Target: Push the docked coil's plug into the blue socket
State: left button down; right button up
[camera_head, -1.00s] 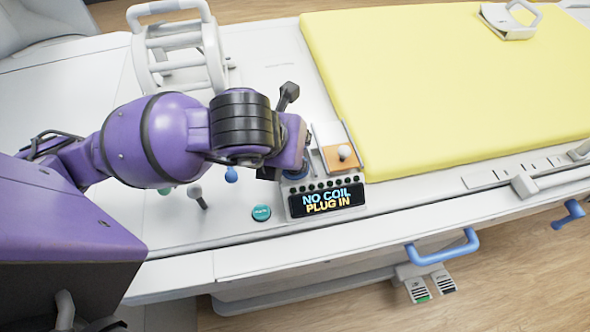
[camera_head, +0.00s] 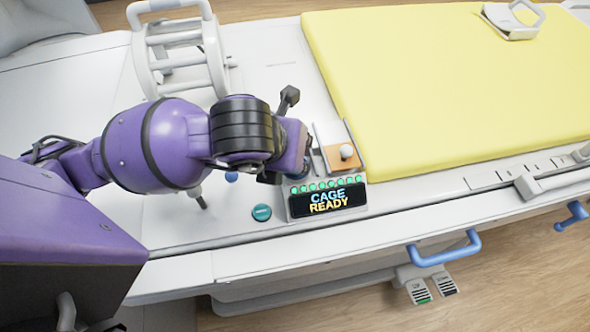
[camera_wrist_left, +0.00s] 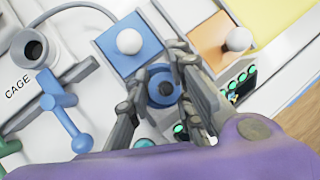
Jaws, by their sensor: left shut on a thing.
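The coil (camera_head: 180,58), a white open cage, stands at the back left of the table in the head view. My left gripper (camera_wrist_left: 172,98) is shut on the plug (camera_wrist_left: 163,88), a round blue piece with a dark centre. The plug sits down at the console's blue socket, beside the blue square; the fingers and plug hide most of the socket. In the head view my left wrist covers this spot. My right gripper is not in view.
A blue square with a white knob (camera_wrist_left: 130,42) and an orange square with a white knob (camera_wrist_left: 237,40) flank the plug. A blue lever (camera_wrist_left: 66,118) stands near the "CAGE" label. A teal button (camera_head: 261,212) is left of the console. A yellow mattress (camera_head: 440,80) lies behind.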

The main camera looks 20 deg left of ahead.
pick_arm(q)
jog(key=shift+s+a+f, duration=0.1)
jog(key=shift+s+f, duration=0.15)
jog(key=shift+f, duration=0.3)
jog(key=c, duration=1.5)
grip_release()
jog(key=shift+f, duration=0.1)
jog(key=shift+o, duration=0.2)
jog(key=shift+w, duration=0.1)
jog(key=shift+r, duration=0.2)
